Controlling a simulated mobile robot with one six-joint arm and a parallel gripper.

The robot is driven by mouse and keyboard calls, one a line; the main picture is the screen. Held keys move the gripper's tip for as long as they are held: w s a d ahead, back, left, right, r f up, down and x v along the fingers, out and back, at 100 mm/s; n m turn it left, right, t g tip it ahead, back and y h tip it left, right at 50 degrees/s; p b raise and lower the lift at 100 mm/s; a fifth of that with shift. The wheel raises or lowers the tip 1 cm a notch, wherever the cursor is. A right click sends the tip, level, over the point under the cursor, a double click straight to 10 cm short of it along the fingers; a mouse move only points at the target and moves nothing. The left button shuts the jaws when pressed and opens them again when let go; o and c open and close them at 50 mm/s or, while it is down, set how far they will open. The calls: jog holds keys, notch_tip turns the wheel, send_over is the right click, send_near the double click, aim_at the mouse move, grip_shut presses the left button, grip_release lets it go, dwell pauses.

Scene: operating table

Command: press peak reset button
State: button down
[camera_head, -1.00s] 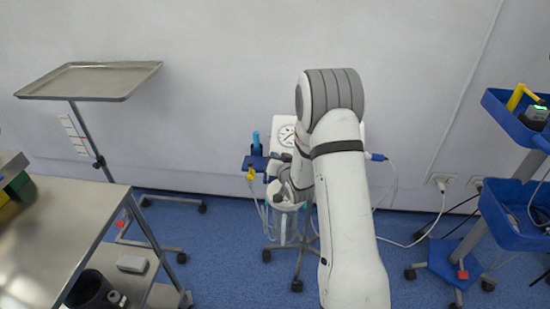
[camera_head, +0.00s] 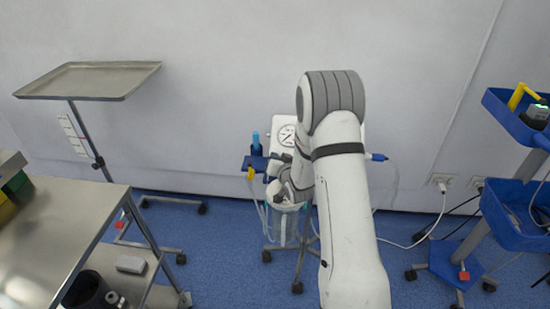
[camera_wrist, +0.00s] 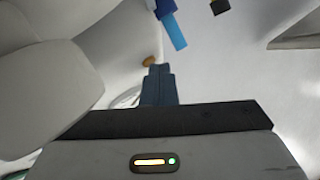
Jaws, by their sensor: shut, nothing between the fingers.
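A white device panel with a round dial gauge (camera_head: 287,135) stands by the wall, partly hidden behind my arm in the head view. In the wrist view, my gripper (camera_wrist: 158,70) is shut and empty, its dark fingers pointing at the pale panel. A small orange-brown round knob (camera_wrist: 150,61) shows right at the fingertips; I cannot tell whether they touch it. Part of the gauge (camera_wrist: 124,98) shows left of the fingers. In the head view the fingertips are hidden. No button label is readable.
A blue holder (camera_head: 255,163) with a blue bottle (camera_head: 256,140) sits left of the panel, above a clear canister (camera_head: 284,222). A metal tray stand (camera_head: 90,80), a steel table (camera_head: 60,235) and a blue cart (camera_head: 515,215) stand farther out. Cables lie on the floor at right.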

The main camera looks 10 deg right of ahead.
jog(key=shift+r, duration=0.1)
jog(key=shift+s+a+r, duration=0.1)
jog(key=shift+s+r, duration=0.35)
jog(key=shift+r, duration=0.1)
jog(key=shift+s+a+r+p, duration=0.2)
jog(key=shift+s+r, duration=0.25)
jog(key=shift+r, duration=0.2)
jog(key=shift+s+a+r+p, duration=0.1)
jog(key=shift+s+r+p, duration=0.1)
jog(key=shift+s+r, duration=0.4)
jog(key=shift+s+a+r+p, duration=0.2)
jog(key=shift+s+r, duration=0.15)
jog(key=shift+r, duration=0.4)
